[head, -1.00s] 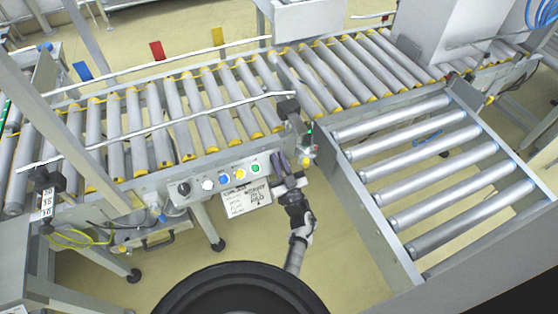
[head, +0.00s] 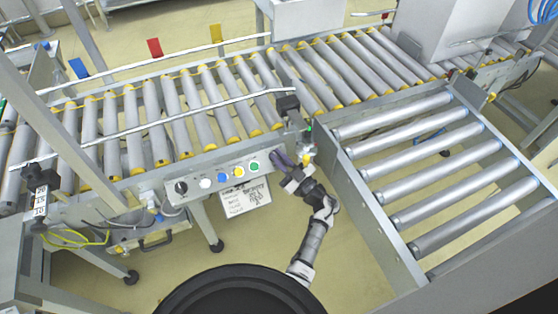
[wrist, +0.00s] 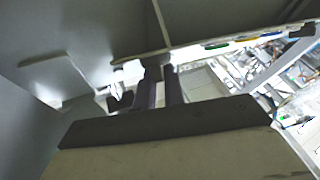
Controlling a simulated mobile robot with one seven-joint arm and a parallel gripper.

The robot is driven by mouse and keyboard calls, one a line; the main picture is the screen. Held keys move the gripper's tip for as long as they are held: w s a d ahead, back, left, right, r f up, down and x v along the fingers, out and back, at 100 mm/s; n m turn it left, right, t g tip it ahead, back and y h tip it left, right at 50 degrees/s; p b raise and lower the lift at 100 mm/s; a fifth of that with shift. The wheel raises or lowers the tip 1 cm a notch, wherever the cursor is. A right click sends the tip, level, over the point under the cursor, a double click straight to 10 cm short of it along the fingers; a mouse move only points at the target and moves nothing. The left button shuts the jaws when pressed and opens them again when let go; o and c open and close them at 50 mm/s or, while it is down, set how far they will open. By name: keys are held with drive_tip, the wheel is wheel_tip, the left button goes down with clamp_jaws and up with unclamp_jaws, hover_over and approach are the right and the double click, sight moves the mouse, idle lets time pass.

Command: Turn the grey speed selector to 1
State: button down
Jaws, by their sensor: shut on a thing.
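My gripper (head: 281,158) is at the right end of the control panel (head: 218,180), with its dark fingers pointing up against the conveyor's side. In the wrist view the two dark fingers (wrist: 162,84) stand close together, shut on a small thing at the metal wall. The grey speed selector is at the fingers and is mostly hidden by them in the head view; its number marks cannot be read. A pale grey piece (wrist: 130,72) with a dark part below it shows just left of the fingers in the wrist view.
The panel carries a black knob (head: 181,188) and white, blue, yellow and green buttons. A printed sign (head: 245,197) hangs below it. A roller conveyor (head: 190,115) runs behind, and a side roller section (head: 440,170) stands to the right. Open floor lies below the panel.

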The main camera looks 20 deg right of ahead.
drive_tip(key=shift+d+n+g+y+b, duration=0.1)
drive_tip(key=shift+n+g+y+b, duration=0.35)
drive_tip(key=shift+n+y, duration=0.4)
drive_tip(key=shift+n+g, duration=0.25)
drive_tip(key=c, duration=1.5)
unclamp_jaws()
drive_tip(key=shift+m+h+p, duration=0.25)
drive_tip(key=shift+m+p, duration=0.1)
drive_tip(key=shift+m, duration=0.05)
